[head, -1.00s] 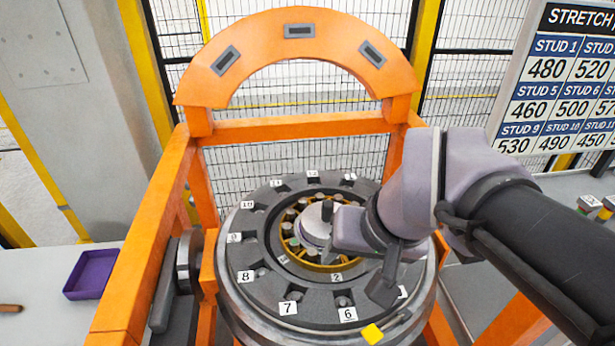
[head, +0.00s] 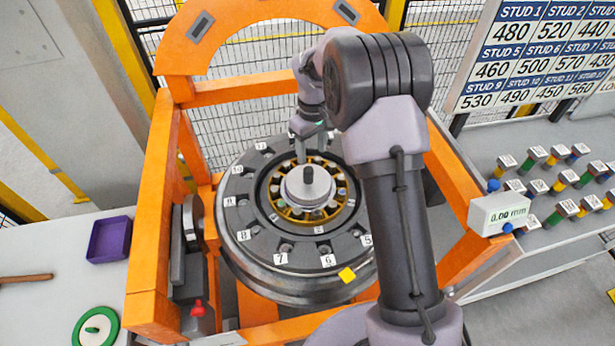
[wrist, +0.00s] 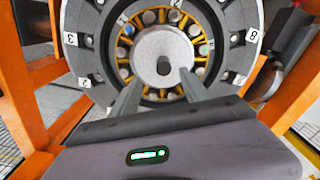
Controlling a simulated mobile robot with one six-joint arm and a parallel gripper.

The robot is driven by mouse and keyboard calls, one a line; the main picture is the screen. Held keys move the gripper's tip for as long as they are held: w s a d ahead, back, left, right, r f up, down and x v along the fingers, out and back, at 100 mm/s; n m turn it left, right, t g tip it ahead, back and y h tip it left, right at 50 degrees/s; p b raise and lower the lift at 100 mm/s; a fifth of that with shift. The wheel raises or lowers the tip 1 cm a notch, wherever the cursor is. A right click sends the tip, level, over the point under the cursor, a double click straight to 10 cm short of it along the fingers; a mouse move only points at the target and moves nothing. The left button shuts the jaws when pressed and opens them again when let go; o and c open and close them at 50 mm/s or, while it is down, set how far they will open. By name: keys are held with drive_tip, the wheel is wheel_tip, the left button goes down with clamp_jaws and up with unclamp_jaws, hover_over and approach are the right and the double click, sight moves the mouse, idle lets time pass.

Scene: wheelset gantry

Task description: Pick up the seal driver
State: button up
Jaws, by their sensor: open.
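A round grey disc with a dark upright knob, which looks like the seal driver (head: 308,186), sits in the middle of the wheel hub, inside a yellow roller ring. It also shows in the wrist view (wrist: 146,62), ahead of my fingers. My gripper (head: 309,145) is open and empty behind the disc in the head view. In the wrist view my gripper (wrist: 158,90) has its two fingers apart, with the knob beyond the gap between them. I see no contact with the knob. My arm hides part of the hub's right side.
The numbered dark wheel (head: 262,246) sits in an orange gantry frame (head: 150,230). A purple tray (head: 109,240), a green ring (head: 97,328) and a brown handle (head: 25,278) lie on the left table. Several coloured studs and a gauge (head: 499,213) stand at right.

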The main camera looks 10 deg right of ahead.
sight(309, 169)
drive_tip(key=f, duration=0.7)
drive_tip(key=a+f, duration=0.1)
drive_tip(key=f, duration=0.2)
drive_tip(key=shift+w+f, duration=0.15)
drive_tip(key=shift+w, duration=0.05)
drive_tip(key=shift+s+d, duration=0.1)
drive_tip(key=shift+c, duration=1.1)
clamp_jaws()
